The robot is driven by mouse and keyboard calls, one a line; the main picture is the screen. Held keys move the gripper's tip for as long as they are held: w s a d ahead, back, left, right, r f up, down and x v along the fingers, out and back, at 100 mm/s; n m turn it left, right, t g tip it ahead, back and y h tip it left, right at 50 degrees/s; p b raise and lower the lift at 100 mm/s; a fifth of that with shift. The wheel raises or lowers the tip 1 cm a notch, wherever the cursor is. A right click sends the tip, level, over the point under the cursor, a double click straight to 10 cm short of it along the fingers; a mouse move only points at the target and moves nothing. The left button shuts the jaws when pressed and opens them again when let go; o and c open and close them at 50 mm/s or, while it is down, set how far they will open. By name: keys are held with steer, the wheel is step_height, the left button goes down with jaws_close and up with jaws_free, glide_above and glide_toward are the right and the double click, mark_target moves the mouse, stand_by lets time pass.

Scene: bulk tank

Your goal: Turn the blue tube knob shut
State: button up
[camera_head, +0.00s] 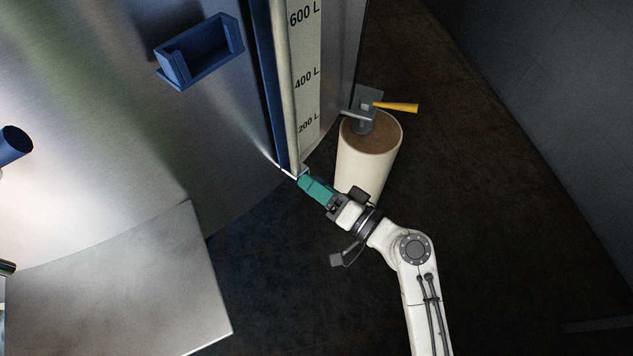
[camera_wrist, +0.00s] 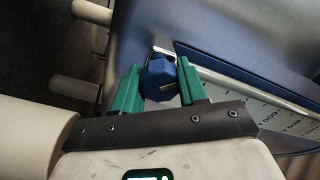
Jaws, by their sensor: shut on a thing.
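The blue knob (camera_wrist: 160,80) is many-sided and sits between the two green fingers of my gripper (camera_wrist: 158,90) in the wrist view. My gripper is shut on it. In the head view my gripper (camera_head: 304,182) reaches the foot of the pale sight tube (camera_head: 283,80), and its fingers hide the knob. The tube runs up the tank beside a scale strip (camera_head: 307,60) marked 200 L, 400 L and 600 L. A mark showing how far the knob is turned cannot be made out.
The steel tank (camera_head: 110,120) fills the left, with a blue holder (camera_head: 200,52) on its wall. A beige cylinder (camera_head: 365,165) carrying a yellow lever (camera_head: 397,107) stands close behind my gripper. A steel plate (camera_head: 130,290) juts out lower left. Dark floor (camera_head: 500,230) is open at right.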

steer(key=m+p, duration=0.2)
steer(key=m, duration=0.3)
steer(key=shift+m, duration=0.4)
steer(key=shift+m+p, duration=0.65)
steer(key=shift+m, duration=0.85)
steer(key=o, duration=1)
steer(key=shift+o, duration=0.2)
steer(key=v, duration=1)
steer(key=shift+s+d, duration=0.25)
steer(key=shift+s, duration=0.05)
steer(key=shift+f, duration=0.1)
